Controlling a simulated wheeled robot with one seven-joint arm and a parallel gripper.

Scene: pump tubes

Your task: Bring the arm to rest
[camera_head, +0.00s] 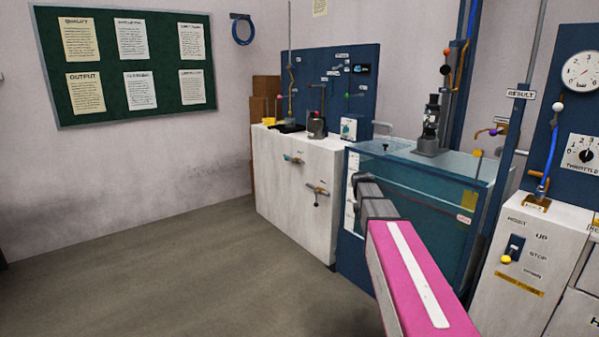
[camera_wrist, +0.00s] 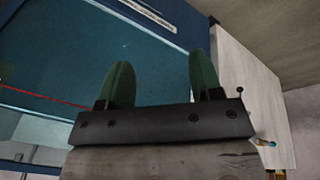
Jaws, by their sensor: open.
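My arm reaches forward in the head view, its pink link (camera_head: 410,280) ending in grey parts in front of the glass-walled tank (camera_head: 430,205). The fingers are hard to make out in the head view. In the wrist view my gripper (camera_wrist: 160,85) shows two green fingers standing apart, with nothing between them. Behind them is the tank's teal face (camera_wrist: 60,50), with a red line across it at the left. The gap between the fingers and the tank cannot be judged.
A white cabinet (camera_head: 295,185) with taps stands left of the tank; its side shows in the wrist view (camera_wrist: 255,95). A white hoist control cabinet (camera_head: 525,260) stands at the right. A dark pump-like device (camera_head: 430,130) stands on the tank. The floor (camera_head: 150,280) at left is clear.

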